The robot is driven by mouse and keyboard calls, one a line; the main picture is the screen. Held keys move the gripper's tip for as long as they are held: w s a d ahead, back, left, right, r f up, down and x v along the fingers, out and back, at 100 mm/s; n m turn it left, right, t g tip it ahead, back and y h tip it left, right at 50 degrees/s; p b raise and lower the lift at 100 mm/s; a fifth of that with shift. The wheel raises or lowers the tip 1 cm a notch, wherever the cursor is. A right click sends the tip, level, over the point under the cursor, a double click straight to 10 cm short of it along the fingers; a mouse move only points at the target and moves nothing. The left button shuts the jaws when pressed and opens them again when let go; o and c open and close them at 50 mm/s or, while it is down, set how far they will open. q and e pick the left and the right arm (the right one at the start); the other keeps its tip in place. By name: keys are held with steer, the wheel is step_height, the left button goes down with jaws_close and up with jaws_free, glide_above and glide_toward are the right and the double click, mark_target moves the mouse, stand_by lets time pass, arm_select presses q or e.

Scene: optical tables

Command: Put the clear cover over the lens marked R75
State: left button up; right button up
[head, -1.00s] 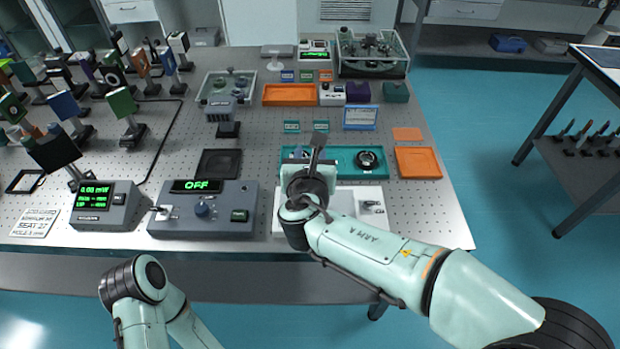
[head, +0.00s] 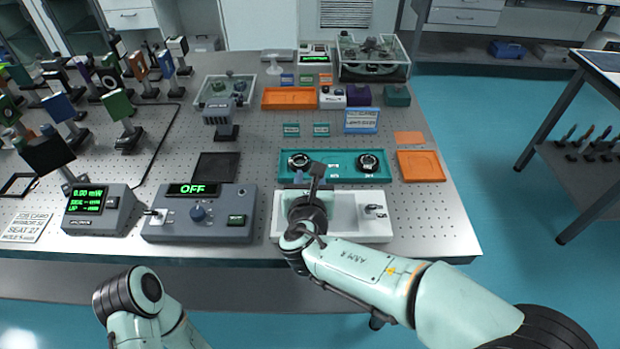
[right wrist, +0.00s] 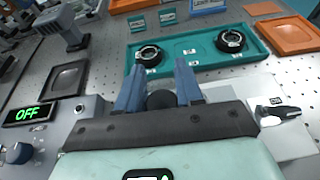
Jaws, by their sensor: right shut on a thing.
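Two dark ring-mounted lenses, a left one (head: 299,160) and a right one (head: 368,162), sit in a teal tray (head: 333,166). They also show in the right wrist view, left (right wrist: 148,54) and right (right wrist: 231,40). Their markings are too small to read, so I cannot tell which is R75. My right gripper (right wrist: 160,92) is over the white tray (head: 345,229), in front of the teal tray, shut on a dark round knob (right wrist: 160,100). I cannot make out a clear cover below it; the gripper hides most of that spot. My left gripper is out of view.
A dark-handled item (head: 375,210) lies on the white tray's right side. A control box (head: 205,222) reading OFF stands left of it. Orange trays (head: 420,166) lie to the right and behind. Clear boxes (head: 372,58) stand at the back. Optics posts crowd the left.

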steer(key=shift+f, duration=0.2)
steer(key=o, duration=1)
steer(key=shift+o, duration=0.2)
steer(key=shift+r, duration=0.25)
steer(key=shift+s+a+r+p, duration=0.1)
steer(key=shift+s+r+p, duration=0.45)
steer(key=shift+r, duration=0.15)
steer(key=v, duration=1)
steer(key=shift+s+p, duration=0.4)
steer(key=shift+p, duration=0.05)
